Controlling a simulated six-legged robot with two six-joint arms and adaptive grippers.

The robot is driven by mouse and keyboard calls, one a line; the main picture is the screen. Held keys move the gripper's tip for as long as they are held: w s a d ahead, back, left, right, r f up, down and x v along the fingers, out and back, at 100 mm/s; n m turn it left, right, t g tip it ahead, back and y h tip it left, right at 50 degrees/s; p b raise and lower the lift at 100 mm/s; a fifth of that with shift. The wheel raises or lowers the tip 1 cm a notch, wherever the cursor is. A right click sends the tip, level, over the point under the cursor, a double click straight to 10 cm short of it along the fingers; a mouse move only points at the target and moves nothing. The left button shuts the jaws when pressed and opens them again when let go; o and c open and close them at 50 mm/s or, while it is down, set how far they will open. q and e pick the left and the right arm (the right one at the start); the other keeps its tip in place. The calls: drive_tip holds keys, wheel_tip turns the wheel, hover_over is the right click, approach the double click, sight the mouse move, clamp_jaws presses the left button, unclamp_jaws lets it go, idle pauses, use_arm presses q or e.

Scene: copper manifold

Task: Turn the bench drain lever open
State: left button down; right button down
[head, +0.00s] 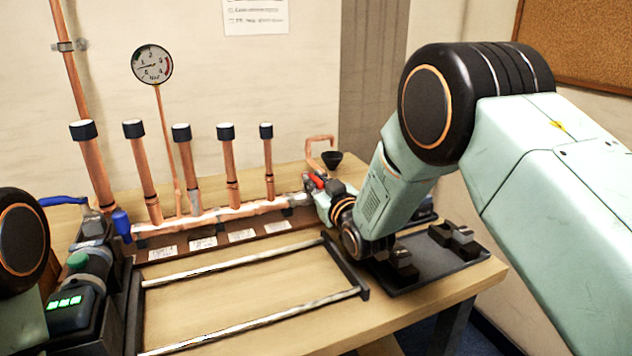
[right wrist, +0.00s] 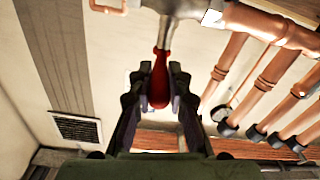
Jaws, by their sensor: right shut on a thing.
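The bench drain lever has a red handle (head: 316,181) and sits at the right end of the copper manifold (head: 225,214). In the right wrist view the red handle (right wrist: 160,80) hangs from a metal valve body (right wrist: 172,8), between the two dark fingers. My right gripper (head: 327,190) is shut on it; in the right wrist view the fingers (right wrist: 157,88) flank the handle. In the head view my gripper and forearm partly hide the valve. My left gripper is out of view; only part of my left arm shows at the left edge.
Several capped copper risers (head: 231,170) stand along the manifold. A black funnel (head: 331,159) is behind the valve. A dark tray with blocks (head: 440,262) lies right of a rail frame (head: 250,322). Blue levers (head: 62,201) and a green-lit device (head: 70,308) are at left.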

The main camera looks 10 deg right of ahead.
drive_tip(key=shift+d+y, duration=0.15)
drive_tip(key=shift+y, duration=0.15)
drive_tip(key=d+n+g+y, duration=0.1)
drive_tip(key=n+y, duration=0.1)
drive_tip(key=y, duration=0.1)
drive_tip(key=w+d+n+g+y+b, duration=0.1)
drive_tip(key=n+g+y, duration=0.1)
drive_tip(key=y, duration=0.1)
drive_tip(key=n+g+y+b, duration=0.1)
drive_tip(key=n+g+y, duration=0.1)
drive_tip(key=n, duration=0.1)
drive_tip(key=shift+w+d+y, duration=0.35)
drive_tip(key=shift+d+y, duration=0.05)
drive_tip(key=shift+w+r+n+g, duration=0.1)
drive_tip(key=shift+r+n+g, duration=0.05)
drive_tip(key=shift+n+g, duration=0.2)
drive_tip(key=c, duration=1.3)
unclamp_jaws()
wheel_tip(320, 180, up, 10)
drive_tip(key=shift+f, duration=0.1)
